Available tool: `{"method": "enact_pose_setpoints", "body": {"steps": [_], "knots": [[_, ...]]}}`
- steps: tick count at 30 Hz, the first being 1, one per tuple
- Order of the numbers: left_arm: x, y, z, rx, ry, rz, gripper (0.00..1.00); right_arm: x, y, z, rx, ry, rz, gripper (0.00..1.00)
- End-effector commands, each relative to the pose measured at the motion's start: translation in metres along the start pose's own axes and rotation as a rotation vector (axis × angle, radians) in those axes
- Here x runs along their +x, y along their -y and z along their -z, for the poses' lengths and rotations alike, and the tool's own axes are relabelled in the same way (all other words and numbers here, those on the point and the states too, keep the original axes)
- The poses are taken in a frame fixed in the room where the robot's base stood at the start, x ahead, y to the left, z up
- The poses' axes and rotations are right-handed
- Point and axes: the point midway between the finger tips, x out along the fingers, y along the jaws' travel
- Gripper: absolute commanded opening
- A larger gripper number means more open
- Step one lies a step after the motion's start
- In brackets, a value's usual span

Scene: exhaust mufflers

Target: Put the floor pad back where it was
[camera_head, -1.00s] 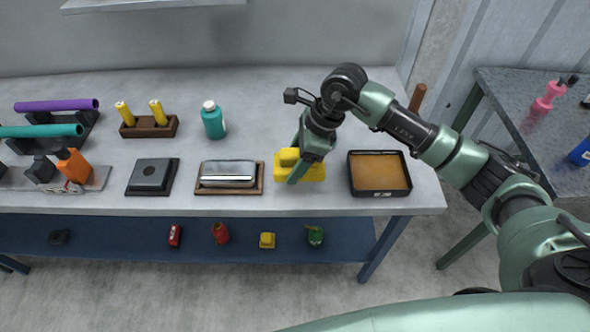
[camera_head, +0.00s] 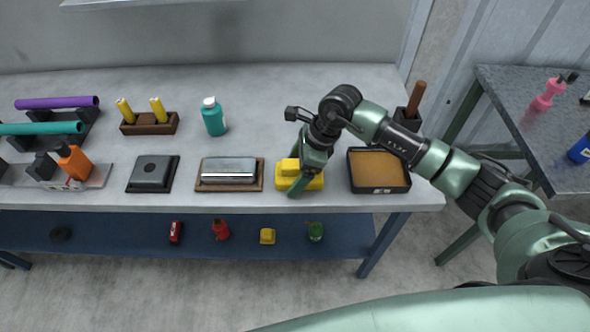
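A yellow block (camera_head: 314,181) with a raised grip is near the front edge of the workbench, between the metal-topped block and the black tray. I take it as the floor pad, but its look alone does not confirm this. My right gripper (camera_head: 297,172) reaches down over it, one green finger in front of the raised grip and one behind, and appears shut on it. The finger hides part of the block. Whether its underside touches the bench cannot be told. My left gripper is not in view.
The black tray (camera_head: 379,188) with a brown surface stands close on the right. The metal-topped block (camera_head: 229,171) on its wooden base is on the left. A black square block (camera_head: 152,173) and a teal bottle (camera_head: 214,118) stand farther left. The bench's back middle is clear.

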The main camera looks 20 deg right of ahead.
Motion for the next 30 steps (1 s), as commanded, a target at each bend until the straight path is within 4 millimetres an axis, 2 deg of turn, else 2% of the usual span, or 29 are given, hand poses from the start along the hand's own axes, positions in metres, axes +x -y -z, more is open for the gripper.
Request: {"method": "enact_pose_setpoints", "body": {"steps": [9, 11, 24, 30], "knots": [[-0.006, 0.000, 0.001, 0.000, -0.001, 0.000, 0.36, -0.005, 0.000, -0.002, 0.000, 0.000, 0.000, 0.85], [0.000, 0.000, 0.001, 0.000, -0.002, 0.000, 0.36, -0.010, 0.001, -0.001, -0.001, 0.000, 0.004, 0.85], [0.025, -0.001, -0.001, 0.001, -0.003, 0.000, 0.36, -0.098, 0.001, 0.000, -0.001, 0.000, 0.005, 0.85], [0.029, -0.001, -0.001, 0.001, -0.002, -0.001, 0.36, -0.119, 0.000, -0.001, -0.001, 0.000, 0.001, 0.85]]}}
